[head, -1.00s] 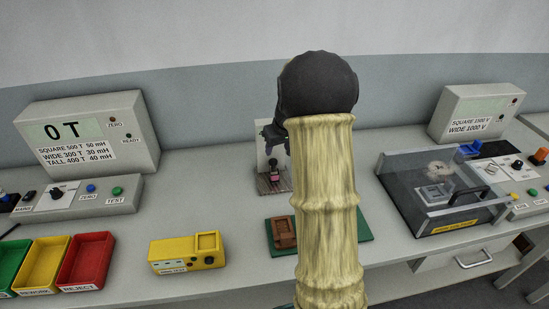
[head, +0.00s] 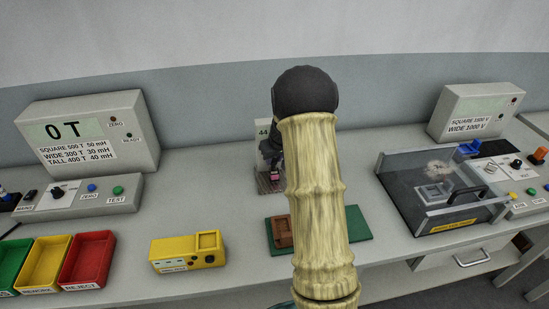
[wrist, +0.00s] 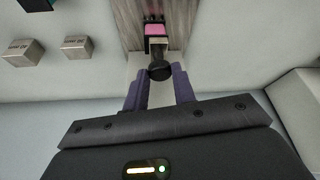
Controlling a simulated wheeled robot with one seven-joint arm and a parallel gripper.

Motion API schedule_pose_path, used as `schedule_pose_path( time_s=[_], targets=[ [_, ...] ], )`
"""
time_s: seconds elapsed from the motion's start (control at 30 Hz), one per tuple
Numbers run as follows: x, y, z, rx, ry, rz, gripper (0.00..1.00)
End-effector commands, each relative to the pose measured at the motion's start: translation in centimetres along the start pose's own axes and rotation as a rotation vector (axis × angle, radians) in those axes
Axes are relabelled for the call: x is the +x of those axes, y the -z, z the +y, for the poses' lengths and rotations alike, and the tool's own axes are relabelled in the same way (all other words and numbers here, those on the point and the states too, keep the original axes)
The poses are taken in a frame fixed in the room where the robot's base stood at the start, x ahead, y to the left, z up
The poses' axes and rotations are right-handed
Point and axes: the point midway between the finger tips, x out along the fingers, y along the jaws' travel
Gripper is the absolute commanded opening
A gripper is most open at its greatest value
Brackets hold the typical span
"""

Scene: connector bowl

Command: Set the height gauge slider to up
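The height gauge (head: 262,150) stands at the back middle of the bench, a pale upright plate marked "44", partly hidden by my arm. A small pink part (head: 274,176) sits low in front of it. In the wrist view the pink part (wrist: 155,30) shows near the top, with a round dark knob (wrist: 160,71) before it. My gripper (wrist: 159,72) has its two purple fingers apart, one on each side of the knob. I cannot tell whether they touch it. In the head view my arm hides most of the gripper.
A green board (head: 355,226) with a brown block (head: 281,232) lies in front of the gauge. A yellow box (head: 180,253) is to its left. A clear-lidded fixture (head: 410,195) stands right. Red, yellow and green bins are far left.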

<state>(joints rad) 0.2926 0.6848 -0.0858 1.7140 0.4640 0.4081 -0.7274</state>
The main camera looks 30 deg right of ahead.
Motion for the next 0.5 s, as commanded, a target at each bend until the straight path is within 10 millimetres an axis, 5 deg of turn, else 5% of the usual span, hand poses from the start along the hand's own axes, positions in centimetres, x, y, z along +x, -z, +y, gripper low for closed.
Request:
schedule_pose_path(
  time_s=[0.23,0.5],
  targets=[
    [-0.2,0.1,0.0,0.0,0.0,0.0,0.0],
    [-2.9,1.2,0.0,-0.001,0.0,0.001,0.0]
  ],
)
